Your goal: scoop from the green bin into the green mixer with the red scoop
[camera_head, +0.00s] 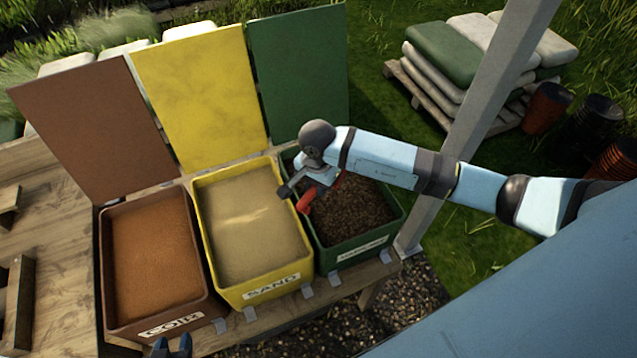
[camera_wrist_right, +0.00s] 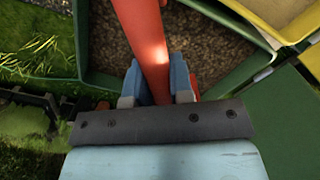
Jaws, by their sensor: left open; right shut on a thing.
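The green bin (camera_head: 398,222) stands at the right end of a row of three, its green lid (camera_head: 299,70) open, with dark brown loose material inside. My right gripper (camera_head: 312,188) is over the bin's left part, shut on the red scoop (camera_head: 306,201). In the right wrist view the scoop's red handle (camera_wrist_right: 149,45) runs between the blue fingers, above the brown material; the scoop's load cannot be told. My left gripper (camera_head: 172,347) shows only its fingertips at the bottom edge, open and empty, in front of the bins. I see no green mixer.
The yellow sand bin (camera_head: 254,291) stands directly left of the green bin, and the brown coir bin (camera_head: 109,275) is further left. A grey post (camera_head: 478,120) rises close to the green bin's right side. Stacked sacks (camera_head: 440,55) and black pots (camera_head: 592,120) stand on grass behind.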

